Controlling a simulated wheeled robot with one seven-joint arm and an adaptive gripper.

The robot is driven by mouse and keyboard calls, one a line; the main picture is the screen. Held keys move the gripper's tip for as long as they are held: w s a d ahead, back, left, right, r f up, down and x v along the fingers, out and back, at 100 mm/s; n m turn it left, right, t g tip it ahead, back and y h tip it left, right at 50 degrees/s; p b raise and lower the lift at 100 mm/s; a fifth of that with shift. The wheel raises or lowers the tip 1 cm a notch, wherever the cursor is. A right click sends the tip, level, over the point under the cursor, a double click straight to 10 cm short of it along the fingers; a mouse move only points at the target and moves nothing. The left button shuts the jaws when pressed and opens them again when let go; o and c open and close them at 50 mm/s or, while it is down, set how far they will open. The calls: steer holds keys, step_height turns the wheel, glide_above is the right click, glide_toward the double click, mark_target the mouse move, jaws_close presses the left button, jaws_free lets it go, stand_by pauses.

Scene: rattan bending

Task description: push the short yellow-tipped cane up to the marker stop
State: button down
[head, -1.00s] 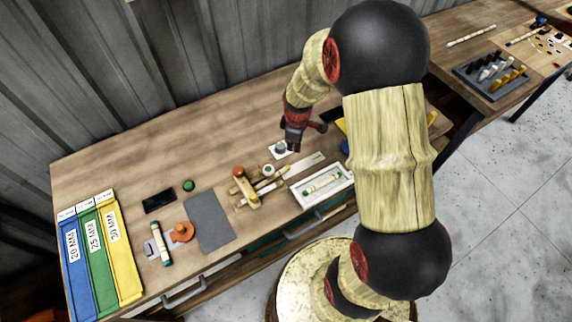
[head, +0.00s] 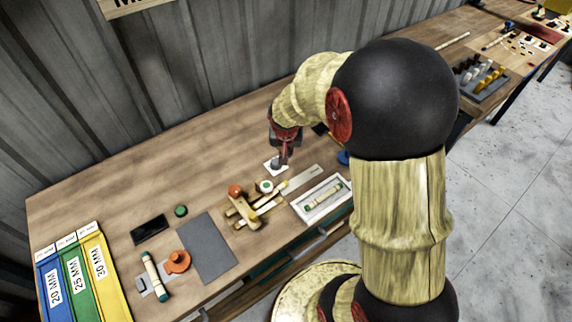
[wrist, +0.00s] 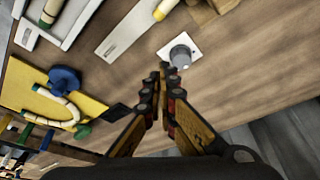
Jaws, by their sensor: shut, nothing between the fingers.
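My gripper (wrist: 158,88) is shut and empty, with its fingertips together just short of the grey knob on a white plate (wrist: 181,53) in the wrist view. In the head view my gripper (head: 284,158) hangs over that same plate (head: 271,169). A pale cane with a yellow tip (wrist: 161,13) enters at the top of the wrist view, apart from my fingers; most of it is cut off. In the head view pale cane pieces (head: 268,205) lie by a wooden fixture (head: 242,210) with an orange knob. I cannot tell which part is the marker stop.
A flat ruler-like strip (head: 303,178) and a white tray (head: 311,215) holding a green-ended cane lie beside the fixture. A yellow board (wrist: 30,85) with a curved cane and blue knob is at the wrist view's left. The back of the table is clear.

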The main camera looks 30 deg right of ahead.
steer(key=b+x, duration=0.2)
steer(key=x, duration=0.8)
steer(key=shift+s+a+r+b, duration=0.1)
steer(key=shift+s+a+b, duration=0.1)
steer(key=shift+s+a, duration=0.35)
steer(key=shift+s+a+r+b, duration=0.2)
steer(key=shift+s+a, duration=0.15)
steer(key=shift+s, duration=0.35)
steer(key=shift+s+a, duration=0.3)
steer(key=shift+s, duration=0.15)
steer(key=shift+s+a+f+b, duration=0.15)
steer(key=shift+s+a+b, duration=0.3)
steer(key=shift+s+b, duration=0.25)
steer(key=shift+w, duration=0.1)
